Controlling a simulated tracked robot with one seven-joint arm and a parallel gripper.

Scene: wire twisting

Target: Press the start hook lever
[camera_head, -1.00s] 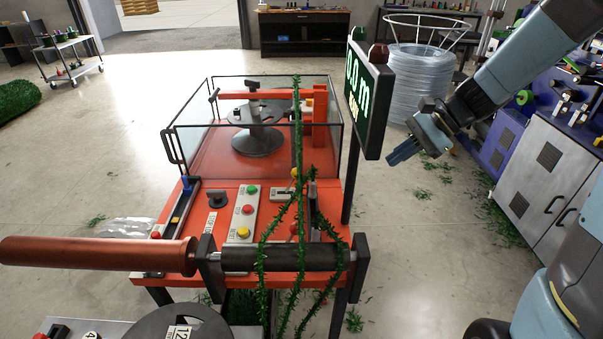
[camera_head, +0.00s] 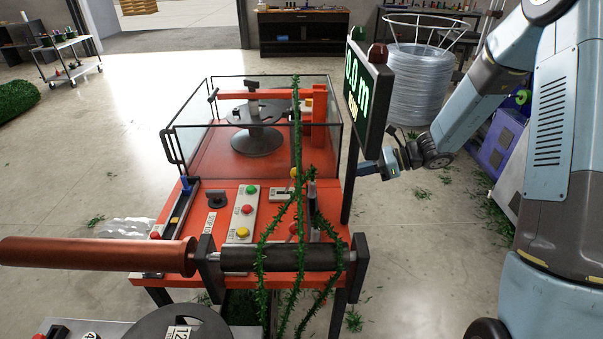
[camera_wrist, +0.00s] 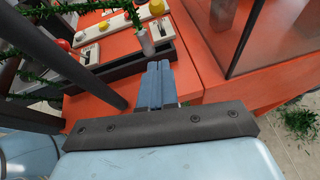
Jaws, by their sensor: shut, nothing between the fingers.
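The orange machine (camera_head: 180,262) carries levers and buttons on its front panel. A grey upright lever (camera_wrist: 147,42) stands in a dark slotted track (camera_wrist: 128,66) in the wrist view. In the head view, an upright lever (camera_head: 312,190) stands at the panel's right side, partly behind green garland strands. Another lever, with a blue knob (camera_head: 186,184), is at the left. I cannot read which is labelled start hook. My gripper (camera_head: 362,169) is shut and empty, right of the machine beside the display post. In the wrist view its blue fingers (camera_wrist: 160,72) point towards the grey lever, apparently apart from it.
The display (camera_head: 368,95) on its dark post (camera_head: 349,185) stands close to my gripper. Green garland (camera_head: 299,160) hangs over the panel and roller (camera_head: 285,258). A glass guard (camera_wrist: 262,35) encloses the rear. A wire coil (camera_head: 415,85) stands behind; floor right of the machine is mostly clear.

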